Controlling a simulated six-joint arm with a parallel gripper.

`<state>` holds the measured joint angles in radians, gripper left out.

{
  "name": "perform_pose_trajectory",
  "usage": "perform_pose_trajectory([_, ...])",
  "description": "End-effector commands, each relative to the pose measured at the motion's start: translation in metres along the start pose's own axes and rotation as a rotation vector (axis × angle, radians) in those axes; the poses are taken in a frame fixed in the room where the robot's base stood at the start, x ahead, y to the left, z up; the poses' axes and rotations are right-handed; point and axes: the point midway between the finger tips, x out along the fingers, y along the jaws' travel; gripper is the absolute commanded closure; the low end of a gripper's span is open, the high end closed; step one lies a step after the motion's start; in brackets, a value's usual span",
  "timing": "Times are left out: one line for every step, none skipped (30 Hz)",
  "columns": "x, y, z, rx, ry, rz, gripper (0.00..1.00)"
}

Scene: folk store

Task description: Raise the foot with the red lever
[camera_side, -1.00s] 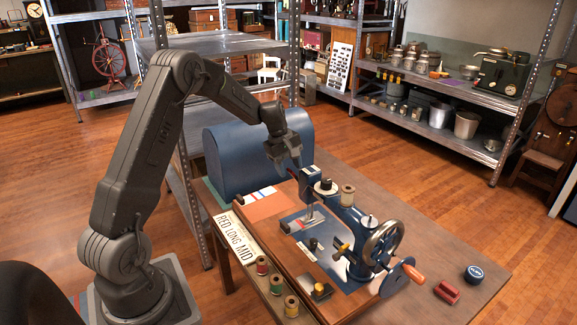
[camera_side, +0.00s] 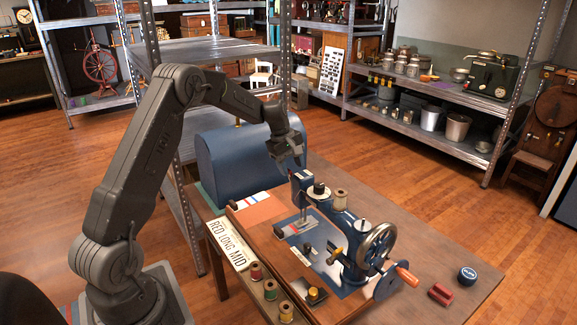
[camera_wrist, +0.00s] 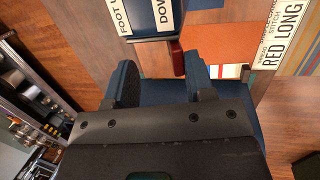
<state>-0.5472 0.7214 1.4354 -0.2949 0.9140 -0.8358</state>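In the wrist view, the red lever (camera_wrist: 177,58) sticks out from the head, below labels (camera_wrist: 150,14) partly reading "FOOT U" and "DOW". My gripper (camera_wrist: 160,75) is open, with fingers apart. The lever lies just past the fingertips, nearer the right finger; I cannot tell whether they touch. In the side view, my gripper (camera_side: 290,163) is just above and behind the head. The presser-foot area (camera_side: 303,222) is small; its height is unclear.
A blue domed case (camera_side: 235,168) stands behind my gripper. A card (camera_side: 229,243) reading "RED LONG MID", an orange cloth (camera_side: 258,208) and several thread spools (camera_side: 270,289) lie by the machine. A red block (camera_side: 440,294) and round blue tin (camera_side: 467,274) sit on the right.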

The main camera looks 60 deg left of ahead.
Motion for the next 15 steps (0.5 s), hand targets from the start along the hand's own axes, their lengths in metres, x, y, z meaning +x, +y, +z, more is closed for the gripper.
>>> perform_pose_trajectory([0.001,0.002,0.0,0.001,0.0,0.0,0.51])
perform_pose_trajectory([0.001,0.003,0.0,0.001,0.0,0.0,0.51])
perform_pose_trajectory([0.002,0.005,0.0,0.002,0.0,0.001,0.51])
perform_pose_trajectory([0.002,0.007,0.0,0.002,0.0,0.0,0.51])
perform_pose_trajectory([0.003,0.008,0.0,0.001,0.0,0.0,0.51])
perform_pose_trajectory([0.003,0.011,0.0,0.001,0.0,0.001,0.51])
perform_pose_trajectory([0.004,0.012,0.0,0.001,0.0,0.001,0.51])
perform_pose_trajectory([0.004,0.013,0.0,0.001,0.0,0.0,0.51])
perform_pose_trajectory([0.004,0.014,0.0,0.001,0.0,0.0,0.51])
perform_pose_trajectory([0.005,0.014,0.0,0.001,0.0,0.0,0.51])
perform_pose_trajectory([0.005,0.015,0.0,0.001,0.0,0.0,0.51])
perform_pose_trajectory([0.005,0.015,0.0,0.001,0.0,-0.001,0.51])
perform_pose_trajectory([0.006,0.015,0.0,0.001,0.0,-0.001,0.51])
perform_pose_trajectory([0.006,0.016,0.0,0.001,0.0,-0.001,0.51])
perform_pose_trajectory([0.008,0.017,0.0,0.002,-0.001,-0.002,0.51])
